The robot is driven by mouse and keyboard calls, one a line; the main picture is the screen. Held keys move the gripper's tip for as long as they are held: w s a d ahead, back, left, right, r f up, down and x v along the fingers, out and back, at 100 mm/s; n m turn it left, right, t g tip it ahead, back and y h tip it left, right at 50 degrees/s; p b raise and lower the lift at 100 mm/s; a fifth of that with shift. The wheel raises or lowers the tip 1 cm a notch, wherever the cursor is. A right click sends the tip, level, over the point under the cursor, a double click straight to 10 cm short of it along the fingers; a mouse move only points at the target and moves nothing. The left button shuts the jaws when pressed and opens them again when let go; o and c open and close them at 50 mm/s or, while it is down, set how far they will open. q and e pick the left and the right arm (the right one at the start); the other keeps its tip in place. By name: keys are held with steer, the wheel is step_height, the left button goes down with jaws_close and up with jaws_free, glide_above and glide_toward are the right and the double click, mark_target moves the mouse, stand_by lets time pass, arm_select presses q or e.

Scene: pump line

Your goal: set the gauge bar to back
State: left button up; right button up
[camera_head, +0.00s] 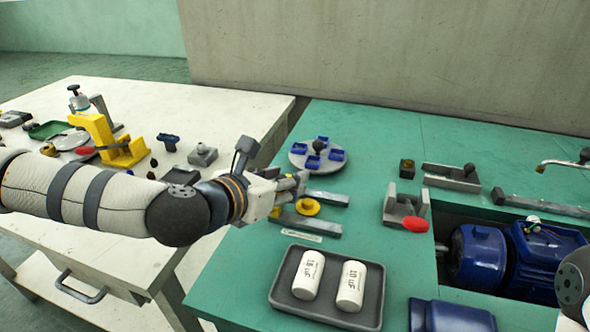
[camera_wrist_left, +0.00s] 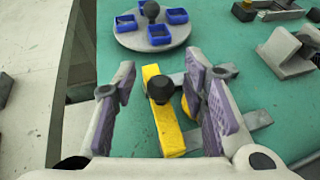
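A yellow bar with a black knob, which looks like the gauge bar (camera_wrist_left: 170,138), lies across grey rails in the left wrist view. In the head view only a small yellow piece of it (camera_head: 275,213) shows below my gripper. My left gripper (camera_head: 291,184) is over it. In the left wrist view the fingers (camera_wrist_left: 160,80) are apart, one on each side of the knob, with gaps visible. A yellow disc (camera_head: 307,207) sits beside the bar between the grey rails (camera_head: 322,227), partly hidden by a finger in the wrist view. My right gripper is out of view.
A round grey turntable with blue trays (camera_head: 298,148) stands behind. A dark tray (camera_head: 283,292) with two white cylinders is in front. A grey bracket with a red part (camera_head: 415,224) and a blue motor pump (camera_head: 545,255) are to the right. Green table is bare between them.

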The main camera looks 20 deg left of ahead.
arm_select(q)
steer(key=shift+s+r, duration=0.1)
steer(key=shift+s, duration=0.05)
jaws_close()
steer(key=d, duration=0.7)
steer(key=d+p, duration=0.1)
steer(key=d, duration=0.3)
steer(key=shift+s, duration=0.25)
steer(key=shift+c, duration=1.9)
jaws_free()
steer(key=o, duration=0.4)
steer(key=shift+w+d, duration=0.1)
steer(key=shift+d, duration=0.1)
